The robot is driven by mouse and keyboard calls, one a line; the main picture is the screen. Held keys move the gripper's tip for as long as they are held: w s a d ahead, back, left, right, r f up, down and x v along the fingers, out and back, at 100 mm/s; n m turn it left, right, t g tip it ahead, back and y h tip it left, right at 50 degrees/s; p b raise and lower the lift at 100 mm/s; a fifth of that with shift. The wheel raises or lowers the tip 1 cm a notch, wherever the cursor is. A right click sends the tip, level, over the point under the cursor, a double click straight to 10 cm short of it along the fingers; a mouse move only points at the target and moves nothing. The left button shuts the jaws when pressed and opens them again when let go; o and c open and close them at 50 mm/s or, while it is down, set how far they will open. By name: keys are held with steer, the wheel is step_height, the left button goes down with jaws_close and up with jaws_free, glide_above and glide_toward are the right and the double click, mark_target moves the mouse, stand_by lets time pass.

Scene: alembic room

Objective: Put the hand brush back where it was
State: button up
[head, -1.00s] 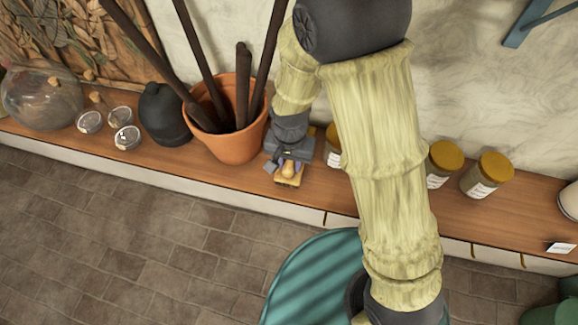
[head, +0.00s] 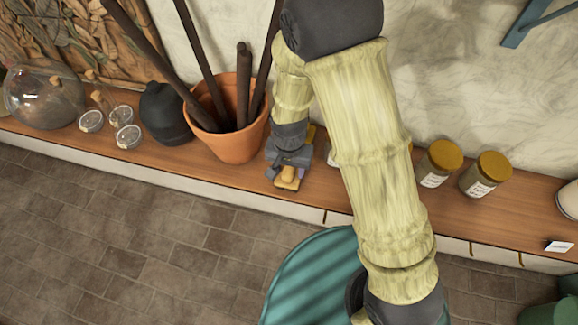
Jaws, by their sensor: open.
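The hand brush (head: 288,175) shows as a small yellow-tan piece on the wooden shelf, just right of the terracotta pot. My gripper (head: 287,168) is right above and around it, pointing down. The jaws are open. My gripper and wrist cover most of the brush, so its bristles and far end are hidden. I cannot tell whether the fingers touch it.
The terracotta pot (head: 236,145) with dark poles stands close on the left. A dark bottle (head: 164,115) and small glass jars (head: 128,136) are farther left. Yellow-lidded jars (head: 438,162) stand to the right, one partly behind my arm. The shelf (head: 340,195) has bare front room.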

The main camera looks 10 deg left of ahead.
mark_target(289, 168)
step_height(289, 168, up, 12)
steer(key=b, duration=0.3)
steer(key=shift+r, duration=0.15)
stand_by(0.4)
stand_by(0.5)
steer(key=s+d+t, duration=0.1)
steer(key=d+t, duration=0.1)
steer(key=d, duration=2)
steer(key=shift+s+d+r+n+t, duration=0.15)
steer(key=shift+r+n+t, duration=0.15)
steer(key=shift+r+n, duration=0.1)
